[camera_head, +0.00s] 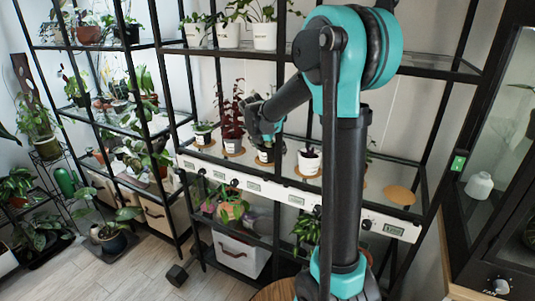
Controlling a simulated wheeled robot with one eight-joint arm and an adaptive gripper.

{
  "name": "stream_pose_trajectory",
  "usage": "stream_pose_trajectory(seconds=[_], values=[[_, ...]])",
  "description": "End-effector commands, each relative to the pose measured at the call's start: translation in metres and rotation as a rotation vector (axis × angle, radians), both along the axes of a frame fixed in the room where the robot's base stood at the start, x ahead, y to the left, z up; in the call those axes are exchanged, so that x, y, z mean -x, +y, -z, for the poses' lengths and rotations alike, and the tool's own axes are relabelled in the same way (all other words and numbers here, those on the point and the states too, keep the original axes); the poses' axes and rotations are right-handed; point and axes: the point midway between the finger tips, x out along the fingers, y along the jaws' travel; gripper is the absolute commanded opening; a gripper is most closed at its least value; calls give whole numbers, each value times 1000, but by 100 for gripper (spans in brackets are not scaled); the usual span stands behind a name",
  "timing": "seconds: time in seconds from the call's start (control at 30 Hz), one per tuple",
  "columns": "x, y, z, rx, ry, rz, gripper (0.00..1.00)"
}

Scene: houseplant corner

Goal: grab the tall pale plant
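My gripper (270,140) is over the middle shelf, just above a small pot (265,157) and overlapping its plant in the picture. The fingers are small and dark here; whether they are open, or touch the plant, I cannot tell. To the right is a dark purple plant (309,151) in a white pot. I cannot clearly make out a tall pale plant; the gripper and arm hide part of the shelf row.
The pots stand on round cork mats; one mat (399,195) at the right is bare. A white strip with labels and knobs (297,198) runs along the shelf front. Black rack posts and an upper shelf (430,68) with potted plants frame the space. A glass cabinet stands right.

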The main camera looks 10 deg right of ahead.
Motion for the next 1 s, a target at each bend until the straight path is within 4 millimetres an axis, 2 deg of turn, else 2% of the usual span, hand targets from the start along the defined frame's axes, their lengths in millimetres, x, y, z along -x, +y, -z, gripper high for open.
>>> stream_pose_trajectory(seconds=[0.17,0.67,1.0], values=[[0,0,0,0,0,0,94],[0,0,0,0,0,0,34],[0,0,-1,0,0,0,33]])
